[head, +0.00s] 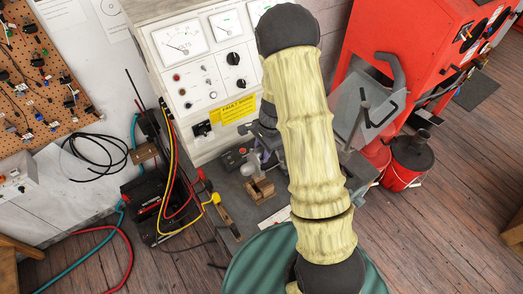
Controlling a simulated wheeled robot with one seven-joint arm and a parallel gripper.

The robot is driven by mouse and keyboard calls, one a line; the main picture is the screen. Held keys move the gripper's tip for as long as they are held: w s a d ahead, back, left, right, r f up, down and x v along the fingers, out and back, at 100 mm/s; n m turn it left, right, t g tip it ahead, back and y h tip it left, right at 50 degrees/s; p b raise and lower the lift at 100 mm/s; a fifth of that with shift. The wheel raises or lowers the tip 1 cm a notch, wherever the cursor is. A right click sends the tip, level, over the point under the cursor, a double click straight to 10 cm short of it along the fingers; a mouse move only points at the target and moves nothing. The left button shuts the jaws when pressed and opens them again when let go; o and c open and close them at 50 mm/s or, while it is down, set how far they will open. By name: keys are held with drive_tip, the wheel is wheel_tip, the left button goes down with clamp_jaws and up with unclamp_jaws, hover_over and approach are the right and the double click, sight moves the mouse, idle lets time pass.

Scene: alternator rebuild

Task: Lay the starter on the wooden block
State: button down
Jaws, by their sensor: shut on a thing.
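The small wooden block (260,190), notched on top, sits on the grey bench top just left of my sleeved arm. Part of my gripper (268,150) shows as dark grey and purplish pieces at the arm's left edge, above and behind the block. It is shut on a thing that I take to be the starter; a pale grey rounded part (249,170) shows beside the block. My arm hides most of the gripper and its fingertips. I cannot tell whether the starter touches the block.
A white meter panel (181,77) with a yellow label stands behind the bench. Red and yellow leads and a black battery-like unit (150,203) lie to the left. A red cabinet (425,45) and red bucket (405,170) stand to the right. A dark wooden strip (228,213) lies near the block.

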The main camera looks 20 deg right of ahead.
drive_tip(key=shift+r, duration=0.1)
idle(0.3)
drive_tip(key=shift+d+b+x, duration=0.15)
drive_tip(key=shift+b+x, duration=0.6)
drive_tip(key=shift+x, duration=0.1)
drive_tip(key=shift+d+b+x, duration=0.1)
drive_tip(key=shift+b+x, duration=0.6)
drive_tip(key=shift+x, duration=0.2)
drive_tip(key=shift+f+b, duration=0.3)
drive_tip(key=shift+f, duration=0.1)
drive_tip(key=shift+b+x, duration=0.65)
drive_tip(key=shift+x, duration=0.15)
drive_tip(key=shift+w+d, duration=0.1)
drive_tip(key=shift+d, duration=0.1)
drive_tip(key=shift+d+f, duration=0.1)
drive_tip(key=shift+f, duration=0.1)
drive_tip(key=shift+d+b+x, duration=0.25)
drive_tip(key=shift+b+x, duration=0.75)
drive_tip(key=shift+x, duration=0.15)
drive_tip(key=shift+d+b+x, duration=0.2)
drive_tip(key=shift+b+x, duration=0.8)
drive_tip(key=shift+x, duration=0.1)
idle(0.9)
drive_tip(key=c, duration=0.9)
unclamp_jaws()
drive_tip(key=shift+s+f, duration=0.2)
drive_tip(key=shift+s, duration=0.05)
